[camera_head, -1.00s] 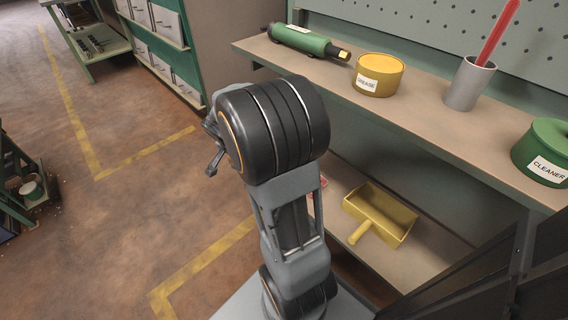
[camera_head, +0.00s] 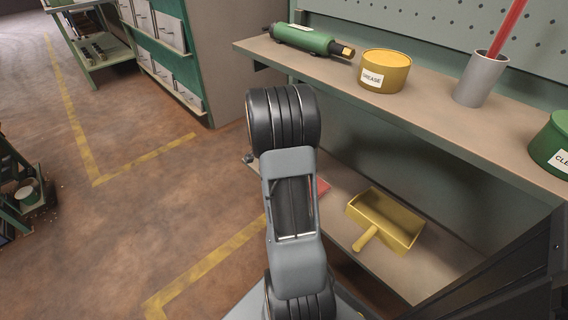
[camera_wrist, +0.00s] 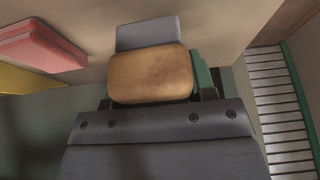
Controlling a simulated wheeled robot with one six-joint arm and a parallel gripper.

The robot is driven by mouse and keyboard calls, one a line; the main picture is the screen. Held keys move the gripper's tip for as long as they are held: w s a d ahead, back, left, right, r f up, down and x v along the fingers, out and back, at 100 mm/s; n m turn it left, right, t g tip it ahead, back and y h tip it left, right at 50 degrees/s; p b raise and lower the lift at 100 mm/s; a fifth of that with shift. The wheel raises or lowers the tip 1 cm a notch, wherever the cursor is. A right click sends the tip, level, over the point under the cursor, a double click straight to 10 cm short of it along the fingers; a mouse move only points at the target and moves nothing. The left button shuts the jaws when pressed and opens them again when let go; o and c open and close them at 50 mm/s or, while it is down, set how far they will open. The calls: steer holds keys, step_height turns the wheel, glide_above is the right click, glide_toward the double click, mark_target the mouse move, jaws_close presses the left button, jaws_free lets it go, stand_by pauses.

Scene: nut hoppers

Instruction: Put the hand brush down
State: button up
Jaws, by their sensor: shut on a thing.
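The hand brush (camera_wrist: 150,74) shows in the wrist view as a tan block with a grey part beyond it. My gripper (camera_wrist: 156,99) is shut on it, with a dark finger at each side of the tan block. The grey part lies against the view of a pale brown surface; I cannot tell whether it touches that surface. In the head view my arm hides the brush and nearly all of the gripper.
A yellow dustpan (camera_head: 388,222) and a red item (camera_head: 322,187) lie on the lower shelf (camera_head: 425,270). The red item also shows in the wrist view (camera_wrist: 40,46). The upper shelf (camera_head: 430,120) holds a green tool (camera_head: 305,40), a grease tin (camera_head: 384,72), a grey cup (camera_head: 481,80) and a cleaner tin (camera_head: 552,145).

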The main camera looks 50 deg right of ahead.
steer(key=shift+w+d+f, duration=0.1)
steer(key=shift+d+f, duration=0.55)
steer(key=shift+f, duration=0.15)
steer(key=shift+d+f+b, duration=0.15)
steer(key=shift+f+b, duration=0.9)
steer(key=shift+f, duration=0.6)
steer(key=shift+f, duration=0.15)
steer(key=o, duration=0.9)
